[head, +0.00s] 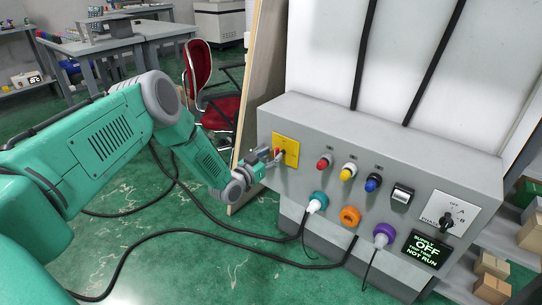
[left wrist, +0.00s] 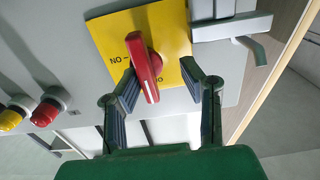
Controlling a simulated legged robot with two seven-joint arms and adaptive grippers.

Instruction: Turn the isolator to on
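The isolator is a yellow plate (head: 291,147) with a red rotary handle (left wrist: 143,68), at the left end of the grey control panel (head: 330,125). In the left wrist view the plate (left wrist: 175,28) carries partly covered lettering, and the handle slants a little from upright. My left gripper (head: 269,158) is at the handle in the head view. In the left wrist view its two fingers (left wrist: 165,92) stand apart on either side of the handle, with visible gaps. The display (head: 425,250) at the panel's lower right reads OFF and NOT RUN. My right gripper is in neither view.
Red (head: 325,162), yellow (head: 348,171) and blue (head: 373,183) buttons sit right of the isolator. A grey latch-like bracket (left wrist: 232,25) lies close to the gripper. A red chair (head: 220,110) stands behind.

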